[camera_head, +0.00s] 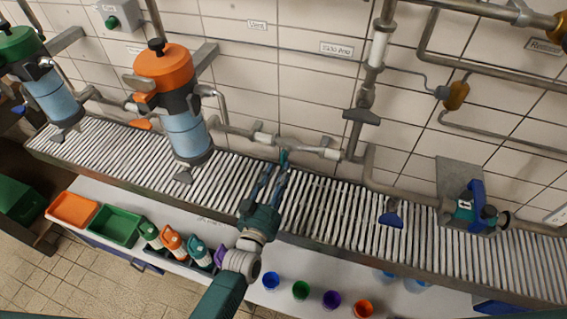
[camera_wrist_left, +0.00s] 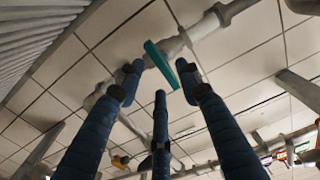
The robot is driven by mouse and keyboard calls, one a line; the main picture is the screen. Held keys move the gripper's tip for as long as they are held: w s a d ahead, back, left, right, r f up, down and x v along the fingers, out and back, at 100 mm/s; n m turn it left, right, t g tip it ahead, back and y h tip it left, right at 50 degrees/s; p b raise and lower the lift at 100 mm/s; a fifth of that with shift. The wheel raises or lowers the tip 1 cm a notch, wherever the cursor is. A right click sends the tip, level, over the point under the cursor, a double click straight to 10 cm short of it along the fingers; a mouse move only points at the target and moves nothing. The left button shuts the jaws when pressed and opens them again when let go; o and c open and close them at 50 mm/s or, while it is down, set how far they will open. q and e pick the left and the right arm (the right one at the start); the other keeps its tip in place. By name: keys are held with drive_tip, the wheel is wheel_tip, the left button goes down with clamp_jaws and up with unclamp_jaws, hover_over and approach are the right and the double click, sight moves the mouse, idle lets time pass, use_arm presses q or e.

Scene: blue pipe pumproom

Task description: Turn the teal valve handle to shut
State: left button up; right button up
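The teal valve handle (camera_head: 283,157) sits on the grey wall pipe just above the back of the slatted rack. In the left wrist view the handle (camera_wrist_left: 160,64) is a flat teal bar that appears slanted across the pipe's line. My left gripper (camera_head: 274,178) reaches up to it from below. In the wrist view the gripper's blue fingers (camera_wrist_left: 160,82) are spread, with the bar between the side fingertips. The fingers look apart from each other; whether any touches the bar I cannot tell. My right gripper is not in view.
Orange (camera_head: 165,67) and green-topped (camera_head: 20,43) filter units stand left on the rack (camera_head: 240,190). A teal-blue pump (camera_head: 472,212) stands right. A blue funnel-shaped item (camera_head: 391,216) is on the rack. Several coloured cups, bottles and bins sit below. Pipes run close around the handle.

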use_arm(q)
drive_tip(key=v, duration=0.6)
drive_tip(key=shift+s, duration=0.4)
drive_tip(key=shift+a, duration=0.1)
